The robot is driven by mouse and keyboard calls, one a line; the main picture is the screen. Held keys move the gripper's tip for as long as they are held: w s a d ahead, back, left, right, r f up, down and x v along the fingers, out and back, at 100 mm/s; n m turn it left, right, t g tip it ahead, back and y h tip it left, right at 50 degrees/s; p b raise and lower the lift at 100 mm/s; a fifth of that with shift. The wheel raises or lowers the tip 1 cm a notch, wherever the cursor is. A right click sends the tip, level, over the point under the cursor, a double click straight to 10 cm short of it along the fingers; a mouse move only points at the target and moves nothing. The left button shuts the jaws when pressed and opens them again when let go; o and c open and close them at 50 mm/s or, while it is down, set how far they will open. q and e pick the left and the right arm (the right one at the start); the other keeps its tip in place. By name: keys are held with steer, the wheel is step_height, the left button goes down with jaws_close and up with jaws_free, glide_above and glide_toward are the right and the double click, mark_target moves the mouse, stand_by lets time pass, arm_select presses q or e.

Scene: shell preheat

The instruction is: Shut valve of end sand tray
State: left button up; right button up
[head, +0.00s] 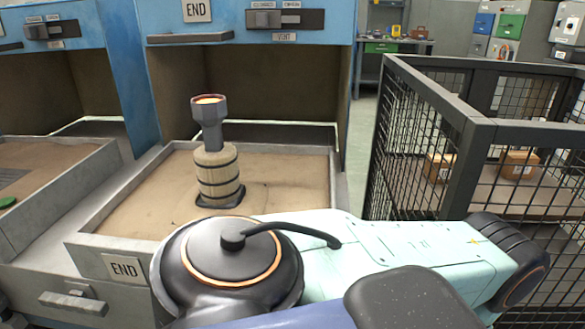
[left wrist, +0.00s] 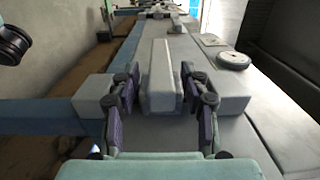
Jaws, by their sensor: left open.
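The end sand tray (head: 122,238) holds sand and carries an END sign (head: 124,268) on its front. A grey T-shaped handle (head: 74,302) sits at the lower left of that front. Above, the blue END housing (head: 335,27) has a vent slider with a grey knob (head: 264,18) at the left of its slot; its small labels are hard to read. In the left wrist view my left gripper (left wrist: 164,88) is open, its fingers on both sides of an upright grey bar (left wrist: 162,68). I cannot tell which fitting this bar is, or whether the fingers touch it. My right gripper is not in view.
A banded wooden shell with a dark metal top (head: 210,110) stands upright in the sand. A black mesh cage (head: 440,95) with boxes stands at the right. Another sand tray (head: 60,212) is at the left. My arm covers the bottom foreground.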

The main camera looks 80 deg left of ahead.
arm_select(q)
steer(key=v, duration=1.2)
stand_by(0.6)
